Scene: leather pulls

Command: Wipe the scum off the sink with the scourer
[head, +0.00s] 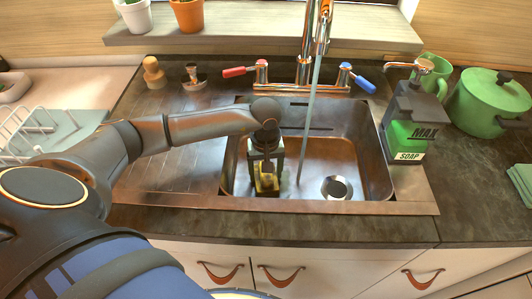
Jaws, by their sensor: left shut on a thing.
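The sink (375,160) is a dark metal basin set in the counter, with a brownish floor and a drain at its right. A stream of water falls from the tap (318,35) into it. My left gripper (266,178) reaches down into the left part of the basin. It is shut on the yellow scourer (267,184), which is partly hidden by the fingers. Whether the scourer touches the basin floor is hard to tell. Scum is not clearly distinguishable from the brown floor. My right gripper is not in view.
A soap dispenser (406,135) stands at the sink's right edge, with a green pot (488,105) and green mug (436,70) beyond. Red and blue tap handles are behind the basin. A dish rack (40,140) and a wooden brush (153,72) are at left.

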